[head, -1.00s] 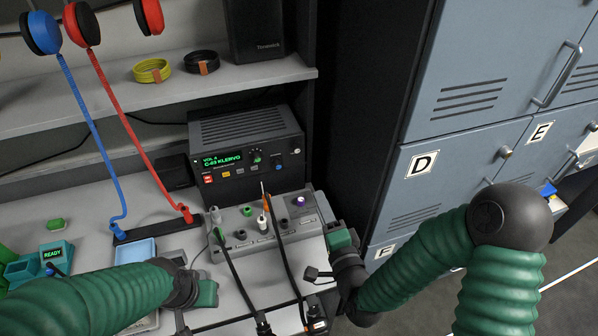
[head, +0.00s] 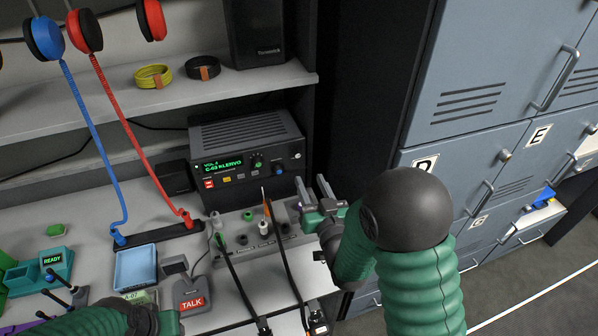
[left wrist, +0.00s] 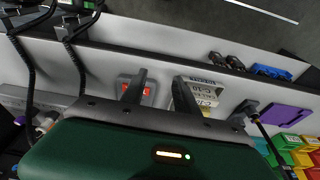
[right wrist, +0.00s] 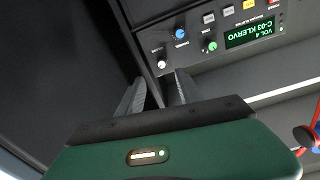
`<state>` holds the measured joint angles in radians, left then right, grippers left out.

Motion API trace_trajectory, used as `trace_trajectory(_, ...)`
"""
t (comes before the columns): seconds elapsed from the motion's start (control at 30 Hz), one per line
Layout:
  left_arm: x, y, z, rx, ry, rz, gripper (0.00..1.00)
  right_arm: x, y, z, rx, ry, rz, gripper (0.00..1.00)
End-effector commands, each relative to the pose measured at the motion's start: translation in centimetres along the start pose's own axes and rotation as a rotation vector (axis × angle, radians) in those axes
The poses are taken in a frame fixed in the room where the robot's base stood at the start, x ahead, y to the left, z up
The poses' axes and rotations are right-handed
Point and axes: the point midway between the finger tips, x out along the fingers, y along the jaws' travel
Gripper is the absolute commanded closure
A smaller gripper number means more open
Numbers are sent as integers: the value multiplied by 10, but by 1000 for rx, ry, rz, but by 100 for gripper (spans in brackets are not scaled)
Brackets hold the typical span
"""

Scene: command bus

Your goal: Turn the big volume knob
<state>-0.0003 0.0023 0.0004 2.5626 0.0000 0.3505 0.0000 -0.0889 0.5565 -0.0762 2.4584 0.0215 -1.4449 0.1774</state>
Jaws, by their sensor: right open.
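A black radio (head: 245,150) with a green display reading "VOL 4, C-03 KLERVO" stands on the desk. Its front carries a green-marked knob (head: 258,161) and a blue knob (head: 277,167); both also show in the right wrist view, green (right wrist: 210,46) and blue (right wrist: 180,33). No readable label tells which is the volume knob. My right gripper (head: 313,188) is open and empty, in front of and right of the radio, apart from the knobs. My left gripper (left wrist: 159,78) is open and empty in the left wrist view; its fingers are hidden in the head view.
A grey switch box (head: 245,232) with cables and small knobs sits before the radio, close to my right gripper. A dark cabinet side and blue-grey lockers (head: 470,90) stand right. A blue tray (head: 135,265) and red TALK button (head: 191,303) lie left of the cables.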

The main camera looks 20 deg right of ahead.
Motion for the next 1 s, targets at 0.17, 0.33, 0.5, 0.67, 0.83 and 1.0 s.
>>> trace_trajectory(0.17, -15, 0, -6, -1, 6, 0, 64, 49, -1, -6, 0, -1, -1, 58)
trace_trajectory(0.33, -17, 0, -6, -1, 6, 0, 64, 83, -1, -4, 1, -2, -1, 58)
trace_trajectory(0.5, -18, 0, -6, -1, 5, 0, 64, 97, -1, -4, 2, -3, -1, 58)
trace_trajectory(0.67, -18, 0, -6, -1, 5, 0, 64, 99, -1, -4, 2, -2, -1, 58)
trace_trajectory(0.83, -18, 0, -6, -1, 5, 0, 64, 98, -1, -4, 2, -2, -1, 70)
trace_trajectory(1.0, -18, 0, -6, -1, 5, 0, 64, 98, -1, -4, 2, -2, -1, 92)
